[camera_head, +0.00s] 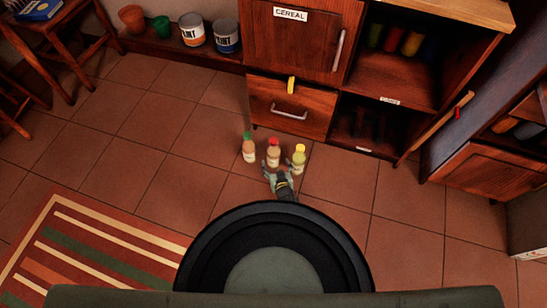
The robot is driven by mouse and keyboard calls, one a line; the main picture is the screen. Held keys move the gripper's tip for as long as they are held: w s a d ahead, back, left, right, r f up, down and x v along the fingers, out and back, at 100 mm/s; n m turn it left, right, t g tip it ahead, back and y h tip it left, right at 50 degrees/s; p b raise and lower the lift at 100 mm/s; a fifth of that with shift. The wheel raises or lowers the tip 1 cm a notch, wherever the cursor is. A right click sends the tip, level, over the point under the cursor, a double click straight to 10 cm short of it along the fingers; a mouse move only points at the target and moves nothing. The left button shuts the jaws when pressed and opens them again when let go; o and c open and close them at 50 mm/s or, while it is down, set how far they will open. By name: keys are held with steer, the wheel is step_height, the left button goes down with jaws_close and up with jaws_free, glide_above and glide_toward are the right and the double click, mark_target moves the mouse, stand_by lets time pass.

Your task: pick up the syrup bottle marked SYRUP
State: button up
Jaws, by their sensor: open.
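Three small bottles stand upright in a row on the tiled floor in front of the drawer cabinet. The left one (249,148) has a green cap, the middle one (273,152) a red cap, and the right one (298,157) a yellow cap. Their labels are too small to read, so I cannot tell which one is marked SYRUP. My gripper (278,169) is open and low, just on the near side of the middle bottle, with the right bottle close on its right. It partly hides the middle bottle's base. I cannot tell whether its fingers touch a bottle.
A drawer (290,105) and a cabinet door labelled CEREAL (300,38) stand behind the bottles, with open shelves to the right. Paint cans (226,36) and pots line the back left. A striped rug (90,255) lies at left.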

mark_target(275, 159)
steer(key=b+x, duration=0.1)
steer(key=x, duration=0.1)
steer(key=shift+w+f, duration=0.25)
steer(key=b+x, duration=0.3)
steer(key=b, duration=0.1)
steer(key=shift+w+d+f, duration=0.1)
steer(key=shift+w+f, duration=0.2)
steer(key=shift+w+b, duration=0.4)
steer(key=shift+w, duration=0.15)
steer(key=shift+c, duration=0.5)
steer(key=shift+r, duration=0.1)
steer(key=c, duration=1.6)
